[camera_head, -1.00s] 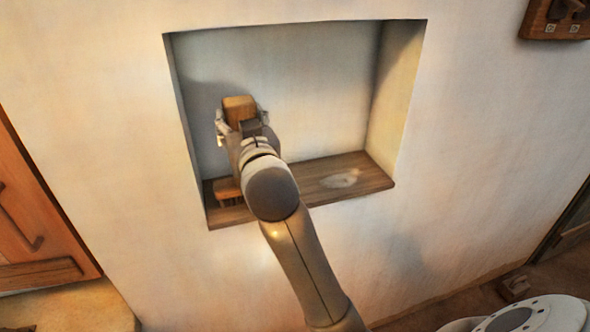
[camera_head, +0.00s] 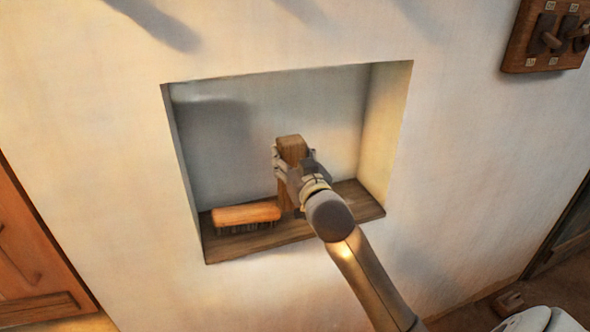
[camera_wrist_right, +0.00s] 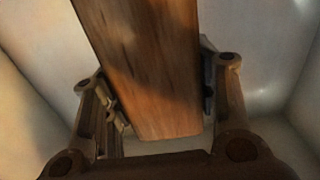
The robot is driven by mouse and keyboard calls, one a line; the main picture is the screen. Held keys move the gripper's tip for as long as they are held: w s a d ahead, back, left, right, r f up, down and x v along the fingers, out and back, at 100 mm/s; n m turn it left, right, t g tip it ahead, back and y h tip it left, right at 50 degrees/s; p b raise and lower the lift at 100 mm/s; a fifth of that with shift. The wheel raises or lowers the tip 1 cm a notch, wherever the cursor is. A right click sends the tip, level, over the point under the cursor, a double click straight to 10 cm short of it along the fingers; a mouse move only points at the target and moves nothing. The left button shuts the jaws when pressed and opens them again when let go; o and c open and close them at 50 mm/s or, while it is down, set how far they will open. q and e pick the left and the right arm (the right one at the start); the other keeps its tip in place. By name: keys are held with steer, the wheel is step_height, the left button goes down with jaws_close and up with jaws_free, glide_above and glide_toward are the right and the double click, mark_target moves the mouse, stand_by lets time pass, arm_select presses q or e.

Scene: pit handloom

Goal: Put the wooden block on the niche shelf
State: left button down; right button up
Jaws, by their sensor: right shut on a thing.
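The wooden block (camera_head: 290,150) is held upright in my right gripper (camera_head: 290,168), inside the wall niche. In the right wrist view the block (camera_wrist_right: 145,70) stands between the two fingers of the gripper (camera_wrist_right: 160,105). The niche shelf (camera_head: 352,200) is a dark wooden board at the bottom of the niche. The block's lower end reaches down near the shelf beside the brush; my gripper partly hides it, so I cannot tell whether it touches. My left gripper is not in view.
A brush (camera_head: 246,214) with a wooden back and dark bristles lies on the left part of the shelf. The shelf's right part looks clear. The niche's right side wall (camera_head: 386,130) bounds it. A wooden switch panel (camera_head: 541,40) hangs at upper right.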

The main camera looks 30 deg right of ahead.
steer(key=shift+w+d+f, duration=0.1)
steer(key=shift+d+f, duration=0.1)
steer(key=shift+f, duration=0.35)
steer(key=f, duration=0.2)
steer(key=f+p, duration=0.1)
steer(key=shift+d+f, duration=0.35)
steer(key=shift+f, duration=0.15)
steer(key=o, duration=1.2)
